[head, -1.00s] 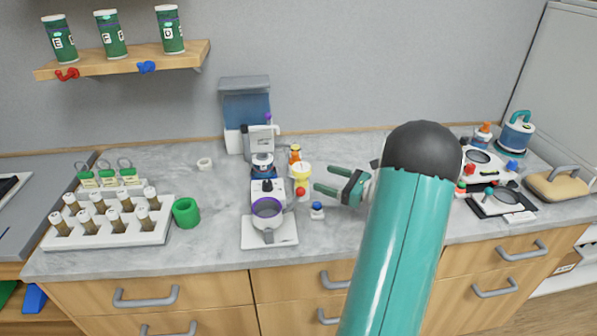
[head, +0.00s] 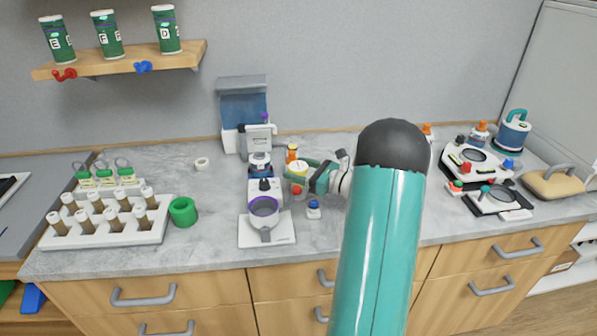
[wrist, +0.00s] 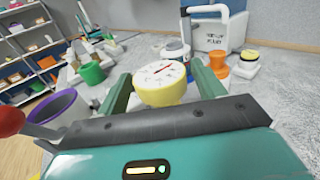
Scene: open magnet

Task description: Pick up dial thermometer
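The dial thermometer (head: 298,169) has a round yellow body and a white face with a red needle. In the wrist view the dial thermometer (wrist: 166,93) sits between the fingertips, face up and tilted slightly. My gripper (head: 296,172) reaches in from the right at counter height. In the wrist view my gripper (wrist: 166,84) has its two green fingers spread, one on each side of the yellow body. They look close to it, but contact is not clear. The lower part of the thermometer is hidden.
A white-based device with a purple-rimmed cup (head: 264,212) stands just left. A green ring (head: 183,211) and a vial rack (head: 140,236) are farther left.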

